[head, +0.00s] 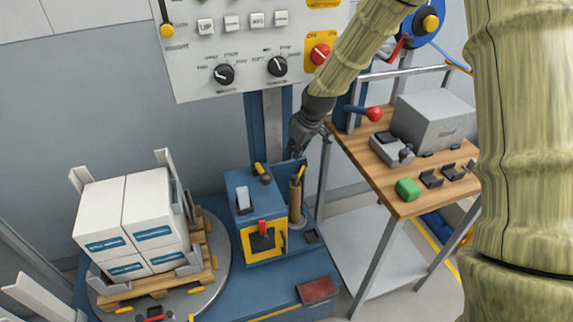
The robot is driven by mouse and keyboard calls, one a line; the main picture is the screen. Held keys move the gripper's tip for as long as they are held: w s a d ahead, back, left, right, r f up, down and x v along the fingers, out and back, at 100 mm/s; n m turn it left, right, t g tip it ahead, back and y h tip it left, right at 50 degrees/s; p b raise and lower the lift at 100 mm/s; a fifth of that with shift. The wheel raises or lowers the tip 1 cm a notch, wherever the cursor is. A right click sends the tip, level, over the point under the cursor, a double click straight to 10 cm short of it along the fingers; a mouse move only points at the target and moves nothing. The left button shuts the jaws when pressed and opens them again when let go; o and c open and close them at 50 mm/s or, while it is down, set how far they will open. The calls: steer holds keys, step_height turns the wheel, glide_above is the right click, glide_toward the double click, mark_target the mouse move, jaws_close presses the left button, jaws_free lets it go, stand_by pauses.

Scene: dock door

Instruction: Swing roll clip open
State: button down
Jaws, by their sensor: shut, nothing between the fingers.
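A brown upright roll (295,205) stands on the blue machine base, right of a blue box-like unit (240,188). A small yellow piece (300,173) at the roll's top looks like the roll clip; its exact position is too small to tell. My gripper (296,154) is dark, points down and is shut and empty. In the picture its fingertips show just above the roll's top, close to the yellow piece. I cannot tell whether they touch it. Another yellow-tipped lever (261,170) stands on the blue unit, left of my gripper.
A control panel (240,50) with knobs and switches hangs behind. Stacked white boxes (128,222) sit on a pallet on a round turntable (216,270) at left.

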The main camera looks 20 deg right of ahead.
steer(key=p+x, duration=0.1)
steer(key=x, duration=0.9)
steer(key=shift+s+a, duration=0.1)
stand_by(0.6)
